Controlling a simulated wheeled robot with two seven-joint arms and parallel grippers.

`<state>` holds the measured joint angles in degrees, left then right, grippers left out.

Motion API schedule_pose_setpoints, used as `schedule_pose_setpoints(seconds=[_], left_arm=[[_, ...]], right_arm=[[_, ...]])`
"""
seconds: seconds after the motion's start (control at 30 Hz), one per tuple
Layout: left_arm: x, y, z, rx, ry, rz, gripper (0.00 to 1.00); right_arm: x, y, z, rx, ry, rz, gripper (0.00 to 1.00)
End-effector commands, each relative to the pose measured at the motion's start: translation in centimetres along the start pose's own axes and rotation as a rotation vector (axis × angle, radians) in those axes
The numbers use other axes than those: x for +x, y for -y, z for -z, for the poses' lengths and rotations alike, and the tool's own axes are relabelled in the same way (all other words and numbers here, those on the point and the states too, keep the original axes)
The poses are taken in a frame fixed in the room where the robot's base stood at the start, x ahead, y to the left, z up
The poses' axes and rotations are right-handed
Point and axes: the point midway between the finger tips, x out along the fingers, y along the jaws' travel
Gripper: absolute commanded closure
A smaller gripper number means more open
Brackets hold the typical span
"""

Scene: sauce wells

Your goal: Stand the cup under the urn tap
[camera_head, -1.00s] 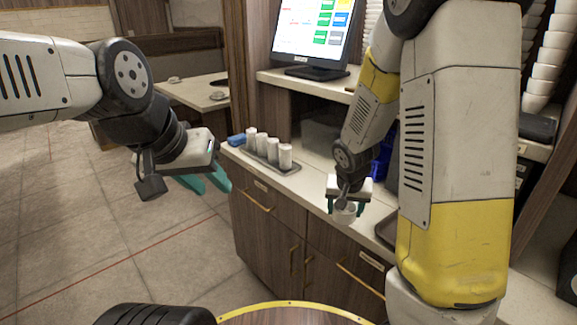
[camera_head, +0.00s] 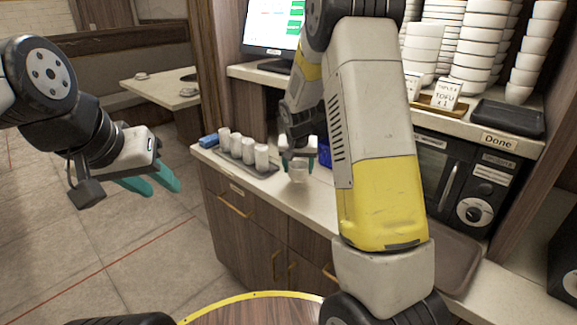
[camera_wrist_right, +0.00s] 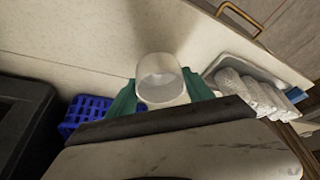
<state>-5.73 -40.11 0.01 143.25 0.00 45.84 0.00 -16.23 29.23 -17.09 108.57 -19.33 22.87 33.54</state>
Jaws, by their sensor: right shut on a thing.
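My right gripper (camera_head: 298,166) is shut on a small white cup (camera_head: 298,175) over the counter beside the towel tray. In the right wrist view the cup (camera_wrist_right: 160,80) sits between the teal fingers (camera_wrist_right: 160,98), its open mouth facing the camera. I cannot tell whether its base touches the counter. My left gripper (camera_head: 150,184) is empty, its teal fingers apart, over the floor left of the counter. I cannot make out the urn or its tap in either view.
A grey tray (camera_head: 262,170) holds several rolled white towels, with a blue item (camera_head: 208,141) beside it. A blue basket (camera_wrist_right: 84,116) is near the cup. A black appliance with a dial (camera_head: 474,212), a black tray (camera_head: 510,118) and bowl stacks (camera_head: 478,48) are at right.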

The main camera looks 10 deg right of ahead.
Motion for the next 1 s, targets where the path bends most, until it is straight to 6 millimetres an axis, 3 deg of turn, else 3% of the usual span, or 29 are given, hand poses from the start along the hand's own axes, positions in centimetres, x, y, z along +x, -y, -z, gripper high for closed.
schedule_pose_setpoints(seconds=[0.27, 0.5, 0.87, 0.9, 1.0], left_arm=[[0.0, 0.0, 0.0, 0.0, 0.0, 0.0, 0.64], [0.0, 0.0, 0.0, 0.0, 0.0, 0.0, 0.64], [0.0, 0.0, 0.0, 0.0, 0.0, 0.0, 0.64], [0.0, 0.0, 0.0, 0.0, 0.0, 0.0, 0.64], [0.0, 0.0, 0.0, 0.0, 0.0, 0.0, 0.64]], right_arm=[[1.1, 0.2, 2.1, 0.001, -0.001, 0.0, 0.82], [4.2, 0.3, 0.8, -0.002, 0.001, -0.001, 0.82], [4.6, 0.3, 0.6, 0.0, 0.0, 0.0, 0.82], [4.6, 0.3, 0.6, 0.0, 0.0, 0.0, 0.36], [4.6, 0.3, 0.6, 0.0, 0.0, 0.0, 0.18]])
